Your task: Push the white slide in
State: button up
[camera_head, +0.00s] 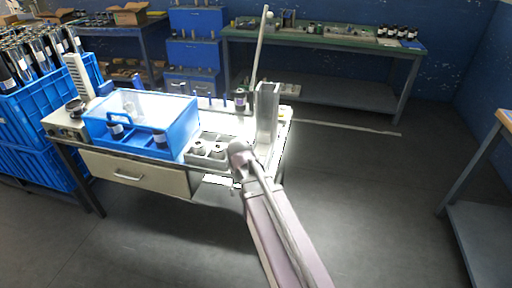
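A bright white flat piece (217,180), which looks like the white slide, sticks out at the front edge of the workbench, below the grey tray. It is small and washed out by glare, so I cannot tell how far out it stands. My arm reaches up from the bottom of the picture to the bench's front right, just right of this piece. I cannot make out my gripper's fingers; they are hidden or lost among the arm links and glare. Contact between my gripper and the white piece cannot be seen.
The bench holds a blue machine with a clear cover (150,108) and a grey tray (208,148) with round parts. A closed drawer (137,173) is below. Blue crates (38,115) with bottles stand left. A green-topped table (325,42) stands behind.

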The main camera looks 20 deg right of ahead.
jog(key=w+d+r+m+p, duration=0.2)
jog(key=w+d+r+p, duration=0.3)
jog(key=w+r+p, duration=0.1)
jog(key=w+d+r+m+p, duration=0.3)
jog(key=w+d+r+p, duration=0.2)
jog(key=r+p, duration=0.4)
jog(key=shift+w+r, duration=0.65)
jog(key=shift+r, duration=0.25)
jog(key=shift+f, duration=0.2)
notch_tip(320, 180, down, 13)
jog(key=b, duration=1.3)
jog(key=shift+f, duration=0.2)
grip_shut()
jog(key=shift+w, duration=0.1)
